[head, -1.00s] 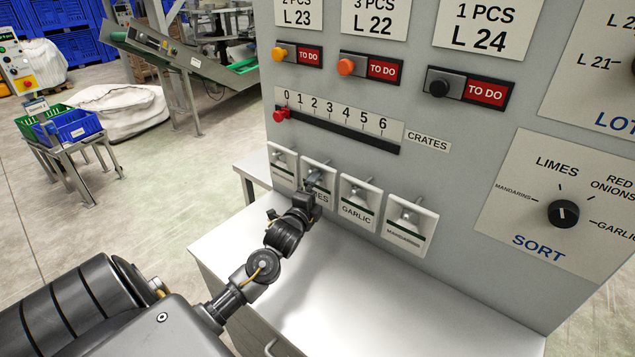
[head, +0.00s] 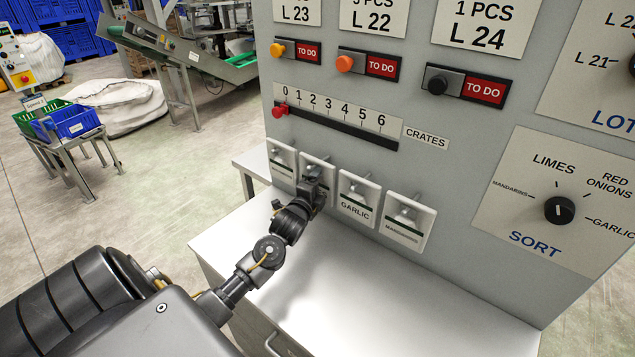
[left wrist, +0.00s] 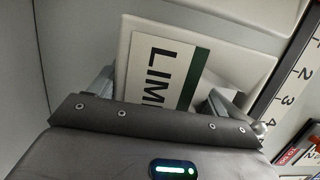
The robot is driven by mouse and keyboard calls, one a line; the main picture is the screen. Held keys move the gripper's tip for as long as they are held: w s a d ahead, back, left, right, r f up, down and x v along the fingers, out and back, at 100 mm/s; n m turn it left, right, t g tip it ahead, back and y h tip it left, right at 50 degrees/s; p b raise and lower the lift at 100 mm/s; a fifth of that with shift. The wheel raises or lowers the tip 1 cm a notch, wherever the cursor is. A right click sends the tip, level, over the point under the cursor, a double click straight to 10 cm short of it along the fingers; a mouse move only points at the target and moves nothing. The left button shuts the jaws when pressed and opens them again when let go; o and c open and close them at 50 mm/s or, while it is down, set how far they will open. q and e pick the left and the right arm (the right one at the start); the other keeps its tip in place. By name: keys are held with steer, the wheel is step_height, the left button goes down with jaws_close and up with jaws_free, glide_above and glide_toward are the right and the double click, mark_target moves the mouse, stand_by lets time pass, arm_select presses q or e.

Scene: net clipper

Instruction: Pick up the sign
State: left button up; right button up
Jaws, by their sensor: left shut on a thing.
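The white LIMES sign (left wrist: 172,70), with black letters and a dark green stripe, fills the middle of the left wrist view. It is the second from the left in a row of hanging signs on the grey panel. My left gripper (head: 314,180) is at this sign, and its wrist covers much of it in the head view. In the left wrist view the fingers (left wrist: 162,98) lie on either side of the sign, shut on it. The sign is still at the panel. My right gripper is not in view.
The GARLIC sign (head: 356,200) and MANDARINS sign (head: 408,222) hang close to the right, another sign (head: 282,165) to the left. The crates slider (head: 335,125) is just above. A bare white worktop (head: 370,290) lies below.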

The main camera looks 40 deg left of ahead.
arm_select(q)
steer(key=r+b+v, duration=0.2)
steer(key=b+v, duration=0.2)
steer(key=v, duration=0.9)
step_height(320, 180, up, 13)
steer(key=o, duration=0.3)
steer(key=c, duration=0.6)
steer(key=shift+r, duration=0.15)
